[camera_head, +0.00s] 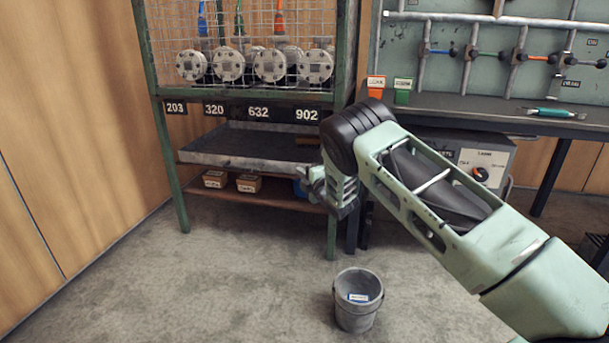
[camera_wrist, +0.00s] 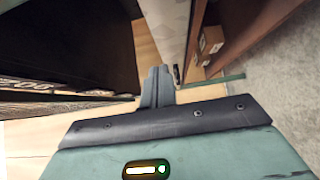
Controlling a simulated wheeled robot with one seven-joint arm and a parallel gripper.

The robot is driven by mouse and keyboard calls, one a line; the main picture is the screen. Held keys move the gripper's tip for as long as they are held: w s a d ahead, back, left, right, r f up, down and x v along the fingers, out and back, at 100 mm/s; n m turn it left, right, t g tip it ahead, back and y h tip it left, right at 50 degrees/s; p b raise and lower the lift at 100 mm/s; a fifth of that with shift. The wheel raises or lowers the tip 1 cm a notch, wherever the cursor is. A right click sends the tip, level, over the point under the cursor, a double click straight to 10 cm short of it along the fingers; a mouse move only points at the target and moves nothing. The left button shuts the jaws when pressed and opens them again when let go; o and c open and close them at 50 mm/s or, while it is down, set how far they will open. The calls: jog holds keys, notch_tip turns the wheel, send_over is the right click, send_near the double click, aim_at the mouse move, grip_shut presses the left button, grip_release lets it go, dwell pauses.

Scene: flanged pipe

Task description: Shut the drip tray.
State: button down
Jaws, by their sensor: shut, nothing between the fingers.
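The drip tray (camera_head: 240,162) is a wide, shallow grey tray with a dark inside, below the number plates of the green rack. Its dark inside shows from above, so it stands at least partly out. In the wrist view its pale grey wall (camera_wrist: 170,28) runs down from the top edge, with a dark area to its left. My gripper (camera_head: 312,180) is at the tray's right end, in front of the rack's right post. In the wrist view my shut, empty fingers (camera_wrist: 157,78) point near the end of that wall. I cannot tell whether they touch it.
Brown boxes (camera_head: 248,183) sit on the lower shelf. A grey bucket (camera_head: 358,300) stands on the floor in front. Flanged pipes (camera_head: 230,64) sit behind wire mesh above. A workbench (camera_head: 470,108) is at the right. The floor before the rack's left is clear.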

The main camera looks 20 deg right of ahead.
jog(key=s+d+p, duration=0.1)
jog(key=s+p, duration=0.3)
jog(key=s, duration=0.5)
jog(key=shift+s+d+p, duration=0.2)
jog(key=shift+s+p, duration=0.15)
jog(key=s+a+r+m+g+p, duration=0.3)
jog(key=s+a+r+m+g, duration=0.2)
jog(key=s+a+r, duration=0.4)
jog(key=s+a+r+m+g+p, duration=0.2)
jog(key=s+a+r+m+g, duration=0.35)
jog(key=a, duration=0.45)
jog(key=s+a+r+g+p, duration=0.1)
jog(key=s+a+r+g, duration=0.15)
jog(key=s, duration=0.65)
jog(key=s+a+r+g+p, duration=0.1)
jog(key=s+a+r, duration=0.2)
jog(key=s, duration=0.5)
jog(key=s+d+r+m+g+h+p, duration=0.1)
jog(key=s+d+r+g, duration=0.1)
jog(key=s, duration=0.7)
jog(key=s+d+r+m+g+h+p, duration=0.1)
jog(key=s+d+r+g, duration=0.15)
jog(key=s, duration=0.65)
notch_tip(320, 180, up, 38)
jog(key=p, duration=3.8)
jog(key=shift+a+t, duration=0.35)
jog(key=shift+a, duration=0.05)
